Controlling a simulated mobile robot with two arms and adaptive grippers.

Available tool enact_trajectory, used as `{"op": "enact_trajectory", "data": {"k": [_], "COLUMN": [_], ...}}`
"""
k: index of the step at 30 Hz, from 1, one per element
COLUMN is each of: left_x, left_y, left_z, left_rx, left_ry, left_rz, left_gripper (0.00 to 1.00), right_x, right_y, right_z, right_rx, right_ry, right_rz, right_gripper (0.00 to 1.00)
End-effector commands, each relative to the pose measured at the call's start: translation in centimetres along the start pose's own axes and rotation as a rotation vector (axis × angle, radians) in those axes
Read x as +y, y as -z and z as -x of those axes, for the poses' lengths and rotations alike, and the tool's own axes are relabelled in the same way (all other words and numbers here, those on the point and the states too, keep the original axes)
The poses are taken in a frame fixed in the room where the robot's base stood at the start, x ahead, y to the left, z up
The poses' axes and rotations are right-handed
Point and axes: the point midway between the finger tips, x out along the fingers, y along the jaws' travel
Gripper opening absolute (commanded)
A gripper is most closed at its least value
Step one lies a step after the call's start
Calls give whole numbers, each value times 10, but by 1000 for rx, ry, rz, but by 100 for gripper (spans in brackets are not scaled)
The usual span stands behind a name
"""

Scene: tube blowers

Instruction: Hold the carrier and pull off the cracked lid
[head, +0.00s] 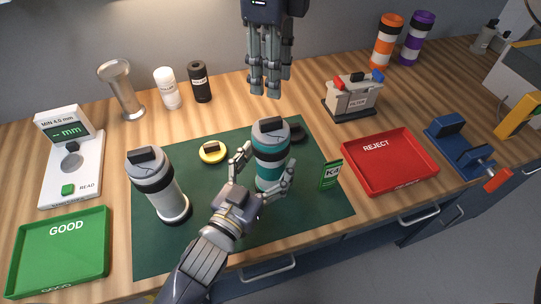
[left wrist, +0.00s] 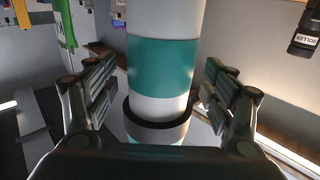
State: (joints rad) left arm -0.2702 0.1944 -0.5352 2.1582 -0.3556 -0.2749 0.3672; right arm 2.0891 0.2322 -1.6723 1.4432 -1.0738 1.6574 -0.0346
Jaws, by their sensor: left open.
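A teal and white carrier (head: 271,165) stands upright on the green mat. My left gripper (head: 266,168) is open, with fingers on both sides of the carrier. The left wrist view shows the carrier's teal and white body (left wrist: 163,65) between the spread fingers, with visible gaps on both sides. My right gripper (head: 266,88) hangs above and behind the carrier, fingers pointing down, clear of the lid. Its finger opening is unclear from this angle.
A white and grey carrier (head: 162,190) stands left on the mat (head: 310,215). A yellow lid (head: 213,152) and a dark round piece (head: 296,133) lie nearby. A green K4 tag (head: 331,175) stands right. The GOOD tray (head: 62,255) and REJECT tray (head: 391,165) flank the mat.

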Motion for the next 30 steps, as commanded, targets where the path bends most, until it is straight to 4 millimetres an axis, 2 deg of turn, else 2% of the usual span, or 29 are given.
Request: {"op": "enact_trajectory", "data": {"k": [6, 15, 16, 23, 25, 26, 29, 30], "left_x": [0, 0, 0, 0, 0, 0, 0, 0], "left_y": [0, 0, 0, 0, 0, 0, 0, 0], "left_z": [-16, -18, -18, -18, -18, -18, -18, -18], "left_rx": [0, -1, -1, -1, -1, -1, -1, -1], "left_ry": [-1, -1, -1, -1, -1, -1, -1, -1], "left_rz": [1, 1, 1, 0, 0, 0, 0, 0], "left_gripper": [76, 76, 74, 22, 22, 45, 22, 22], "right_x": [0, 0, 0, 0, 0, 0, 0, 0], "right_y": [0, 0, 0, 0, 0, 0, 0, 0], "right_z": [0, 0, 0, 0, 0, 0, 0, 0], "right_rx": [0, 0, 0, 0, 0, 0, 0, 0], "right_ry": [0, 0, 0, 0, 0, 0, 0, 0], "right_rz": [0, 0, 0, 0, 0, 0, 0, 0], "right_gripper": [33, 33, 33, 33, 33, 33, 33, 33]}}
